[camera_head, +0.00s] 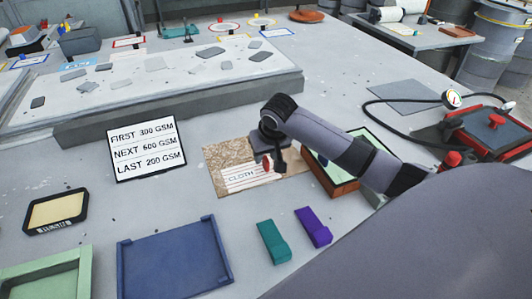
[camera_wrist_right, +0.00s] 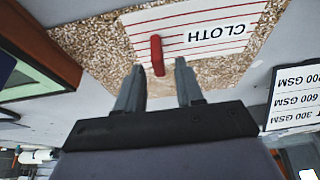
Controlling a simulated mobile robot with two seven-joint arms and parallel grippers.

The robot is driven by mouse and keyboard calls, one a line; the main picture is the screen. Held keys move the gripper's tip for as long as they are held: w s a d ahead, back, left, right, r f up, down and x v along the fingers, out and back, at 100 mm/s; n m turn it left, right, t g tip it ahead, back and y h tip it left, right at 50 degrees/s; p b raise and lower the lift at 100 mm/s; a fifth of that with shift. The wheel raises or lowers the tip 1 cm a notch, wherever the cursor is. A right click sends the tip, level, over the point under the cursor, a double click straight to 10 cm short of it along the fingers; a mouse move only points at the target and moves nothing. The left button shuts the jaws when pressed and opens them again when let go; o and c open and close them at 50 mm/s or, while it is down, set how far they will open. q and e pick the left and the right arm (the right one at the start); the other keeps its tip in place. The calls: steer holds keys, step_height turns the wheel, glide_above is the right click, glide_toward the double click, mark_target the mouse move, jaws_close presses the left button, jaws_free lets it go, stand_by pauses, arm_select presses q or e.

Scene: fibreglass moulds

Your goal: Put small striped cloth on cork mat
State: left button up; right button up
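The small striped cloth (camera_head: 240,178) is white with thin red stripes and a CLOTH label. It lies flat on the brown speckled cork mat (camera_head: 226,155), near the mat's front edge. In the right wrist view the cloth (camera_wrist_right: 180,24) lies on the cork mat (camera_wrist_right: 95,48), with an upright red tab (camera_wrist_right: 157,54) on it. My right gripper (camera_head: 273,163) is just above the cloth. Its fingers (camera_wrist_right: 159,72) are apart, with the red tab showing between and beyond their tips, not gripped. My left gripper is not in view.
A wood-edged green tray (camera_head: 340,187) stands right of the mat, partly behind my right arm. A sign (camera_head: 147,148) stands left of it. A blue tray (camera_head: 174,258), green block (camera_head: 273,242) and purple block (camera_head: 313,227) lie in front. A red pump unit (camera_head: 490,130) is at right.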

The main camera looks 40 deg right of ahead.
steer(key=v, duration=1.2)
steer(key=shift+r, duration=0.15)
stand_by(0.3)
